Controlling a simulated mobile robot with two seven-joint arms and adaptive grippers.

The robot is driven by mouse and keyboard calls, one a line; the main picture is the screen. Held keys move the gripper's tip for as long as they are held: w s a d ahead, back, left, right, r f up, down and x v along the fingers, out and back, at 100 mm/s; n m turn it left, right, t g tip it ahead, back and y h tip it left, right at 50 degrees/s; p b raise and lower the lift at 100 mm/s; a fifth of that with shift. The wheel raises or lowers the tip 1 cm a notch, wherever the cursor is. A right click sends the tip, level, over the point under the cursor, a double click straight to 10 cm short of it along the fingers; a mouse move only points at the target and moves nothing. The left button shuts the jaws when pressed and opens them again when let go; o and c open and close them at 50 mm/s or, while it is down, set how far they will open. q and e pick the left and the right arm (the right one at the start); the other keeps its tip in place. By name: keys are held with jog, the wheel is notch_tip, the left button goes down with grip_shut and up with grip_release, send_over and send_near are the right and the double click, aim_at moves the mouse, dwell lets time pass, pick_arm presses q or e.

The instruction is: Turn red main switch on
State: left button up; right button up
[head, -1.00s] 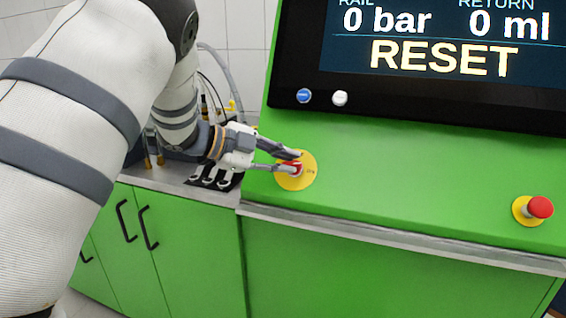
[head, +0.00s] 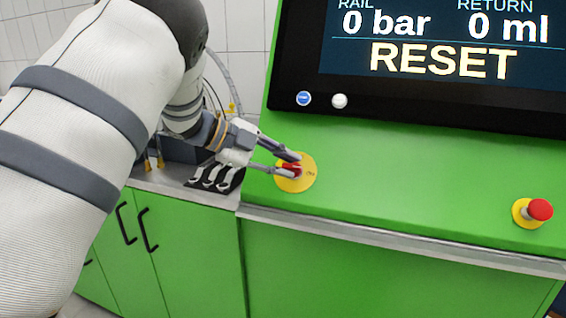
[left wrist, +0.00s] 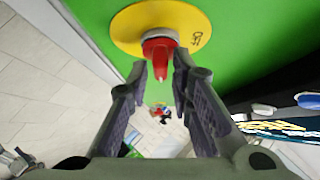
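The red main switch (head: 291,170) is a red handle on a round yellow plate (head: 297,184), on the sloped green panel. In the left wrist view the red handle (left wrist: 160,54) points down the picture between my fingertips, with dark lettering on the plate to its right. My left gripper (head: 284,163) is at the switch, with one finger on each side of the handle. In the left wrist view the fingers of my left gripper (left wrist: 160,72) are apart, with a narrow gap beside the handle; firm contact does not show. My right gripper is not in view.
A red mushroom button (head: 540,209) on a yellow base is at the panel's right. A screen (head: 440,45) reading 0 bar, 0 ml and RESET stands above, with a blue button (head: 304,98) and a white button (head: 340,100) below it. Green cabinets (head: 175,250) are at left.

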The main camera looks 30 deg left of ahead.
pick_arm(q)
jog(key=shift+o, duration=0.6)
jog(key=shift+d+f, duration=0.1)
jog(key=shift+f, duration=0.3)
jog(key=shift+r, duration=0.1)
jog(key=shift+w+r, duration=0.1)
jog(key=shift+a+r, duration=0.2)
jog(key=v, duration=1.1)
jog(key=shift+s, duration=0.35)
jog(key=shift+a+r, duration=0.1)
